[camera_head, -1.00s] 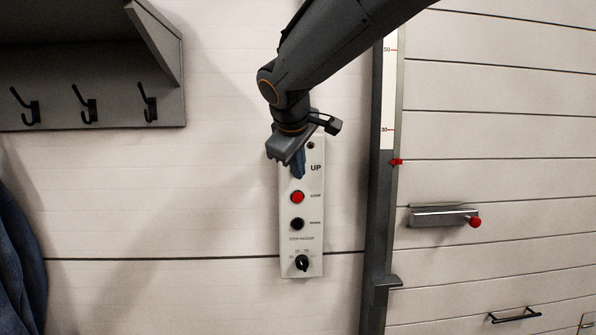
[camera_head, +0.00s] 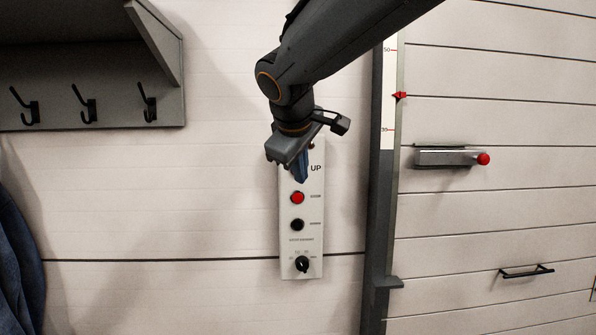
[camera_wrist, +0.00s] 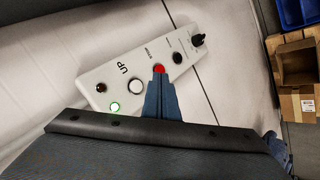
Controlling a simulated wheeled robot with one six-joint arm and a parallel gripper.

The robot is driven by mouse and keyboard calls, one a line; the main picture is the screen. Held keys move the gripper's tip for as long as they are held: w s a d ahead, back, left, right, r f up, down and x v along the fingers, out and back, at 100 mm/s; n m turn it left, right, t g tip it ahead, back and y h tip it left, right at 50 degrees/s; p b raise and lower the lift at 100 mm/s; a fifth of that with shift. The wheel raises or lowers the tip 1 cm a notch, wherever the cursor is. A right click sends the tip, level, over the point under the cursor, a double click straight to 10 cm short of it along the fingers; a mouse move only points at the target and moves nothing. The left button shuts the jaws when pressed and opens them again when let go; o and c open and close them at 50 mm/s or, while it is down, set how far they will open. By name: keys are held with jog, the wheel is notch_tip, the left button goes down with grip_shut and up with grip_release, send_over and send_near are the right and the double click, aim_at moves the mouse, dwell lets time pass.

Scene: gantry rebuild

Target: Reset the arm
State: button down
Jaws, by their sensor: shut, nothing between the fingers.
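My gripper (camera_head: 301,181) is shut and empty, its blue fingers pointing down in front of the upper part of the control panel (camera_head: 288,240). In the head view it hides the button beside the UP label. In the wrist view the shut fingertips (camera_wrist: 159,80) overlap the lower edge of the red button (camera_wrist: 158,69). A white button (camera_wrist: 135,87) is left of them, by the UP label. A green light (camera_wrist: 114,107) glows at the panel's end. I cannot tell whether the fingertips touch the panel. My arm reaches in from the top right.
A slatted door (camera_head: 480,220) with a red-tipped latch (camera_head: 450,158) and a handle (camera_head: 526,271) is at the right. A grey post (camera_head: 379,220) with a scale stands beside it. A hook shelf (camera_head: 90,117) is at the left. Cardboard boxes (camera_wrist: 296,68) show in the wrist view.

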jog(key=s+d+f+m+g+b, duration=0.1)
jog(key=s+d+f+m+g, duration=0.1)
jog(key=s+f, duration=0.5)
jog(key=s+d+f+m+g+y, duration=0.1)
jog(key=s+d+f+m+g, duration=0.2)
jog(key=f, duration=1.5)
jog(key=s+d+f+m+g+b, duration=0.1)
jog(key=s+d+f+m, duration=0.4)
jog(key=s+f, duration=0.6)
jog(key=d+f+g, duration=0.1)
jog(key=d+f, duration=0.1)
jog(key=shift+s+d+y+b, duration=0.3)
jog(key=shift+s+y, duration=0.1)
jog(key=shift+r, duration=0.1)
